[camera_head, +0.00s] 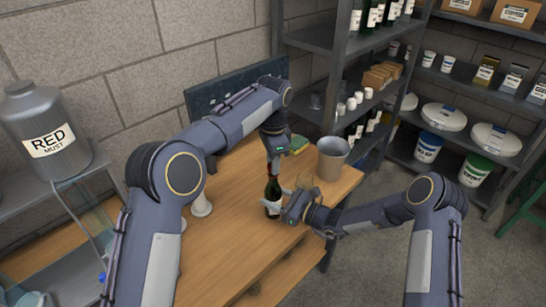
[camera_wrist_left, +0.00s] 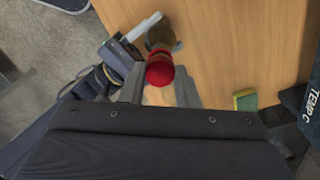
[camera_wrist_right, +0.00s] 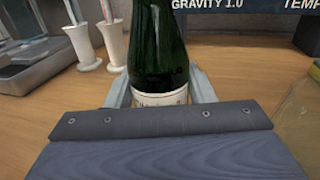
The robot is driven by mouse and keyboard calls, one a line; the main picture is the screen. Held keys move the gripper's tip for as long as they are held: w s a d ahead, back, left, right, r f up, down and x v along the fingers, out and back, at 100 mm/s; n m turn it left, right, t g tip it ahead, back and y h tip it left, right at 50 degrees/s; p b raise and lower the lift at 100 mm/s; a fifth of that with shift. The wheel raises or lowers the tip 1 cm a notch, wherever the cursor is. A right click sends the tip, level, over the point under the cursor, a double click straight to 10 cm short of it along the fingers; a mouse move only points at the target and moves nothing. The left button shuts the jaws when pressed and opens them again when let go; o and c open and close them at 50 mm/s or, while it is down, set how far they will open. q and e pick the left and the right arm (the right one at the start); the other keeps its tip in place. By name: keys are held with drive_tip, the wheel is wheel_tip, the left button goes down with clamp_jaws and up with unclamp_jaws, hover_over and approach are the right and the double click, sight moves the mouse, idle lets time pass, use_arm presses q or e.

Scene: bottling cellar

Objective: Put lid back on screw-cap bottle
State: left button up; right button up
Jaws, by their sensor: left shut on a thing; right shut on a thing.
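A dark green bottle (camera_head: 272,190) with a pale label stands upright on the wooden table. My right gripper (camera_head: 287,208) is shut around its lower body, and the right wrist view shows the bottle (camera_wrist_right: 158,50) between both fingers at the label. My left gripper (camera_head: 275,158) is directly above the bottle, pointing down, shut on a red cap (camera_wrist_left: 160,72). In the left wrist view the cap lines up closely with the bottle's top. The cap hides the bottle mouth, so I cannot tell whether it touches the neck.
A grey bucket (camera_head: 331,160) stands right of the bottle, and a yellow-green sponge (camera_wrist_left: 245,100) lies near the dark board (camera_wrist_right: 245,8) at the back. White holders (camera_wrist_right: 115,45) stand left of the bottle. The table's front left is clear.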

use_arm(q)
drive_tip(key=shift+f, duration=0.6)
idle(0.5)
drive_tip(key=m, duration=1.1)
drive_tip(key=shift+w, duration=0.1)
drive_tip(key=m, duration=0.2)
drive_tip(key=shift+m, duration=0.4)
drive_tip(key=m, duration=1.2)
drive_tip(key=o, duration=0.9)
drive_tip(key=shift+f, duration=0.1)
